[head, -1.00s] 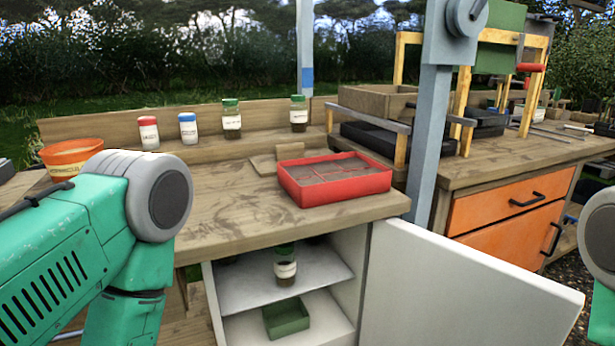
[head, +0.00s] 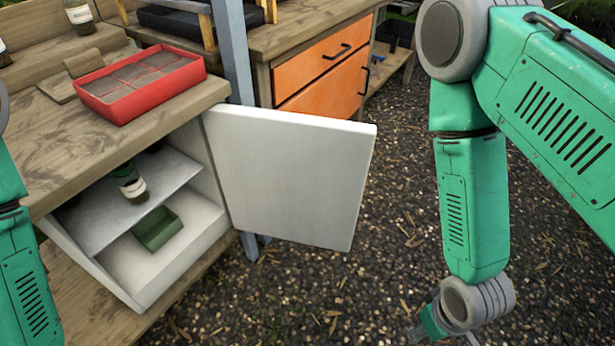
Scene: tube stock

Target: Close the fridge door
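The white fridge door (head: 290,175) stands wide open, swung out to the right of the fridge (head: 150,285) under the wooden bench. Inside the fridge, a green-capped jar (head: 130,183) stands on the upper shelf and a green tray (head: 157,229) sits on the floor below. My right gripper (head: 430,335) is low at the bottom edge, right of the door and apart from it. It is partly cut off, so its fingers do not show clearly. My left arm shows at the left edge; its gripper is out of view.
A red tray (head: 140,83) stands on the wooden bench top (head: 60,150) above the fridge. A grey post (head: 238,55) rises behind the door. Orange drawers (head: 325,80) are at the back. Open gravel ground (head: 385,220) lies right of the door.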

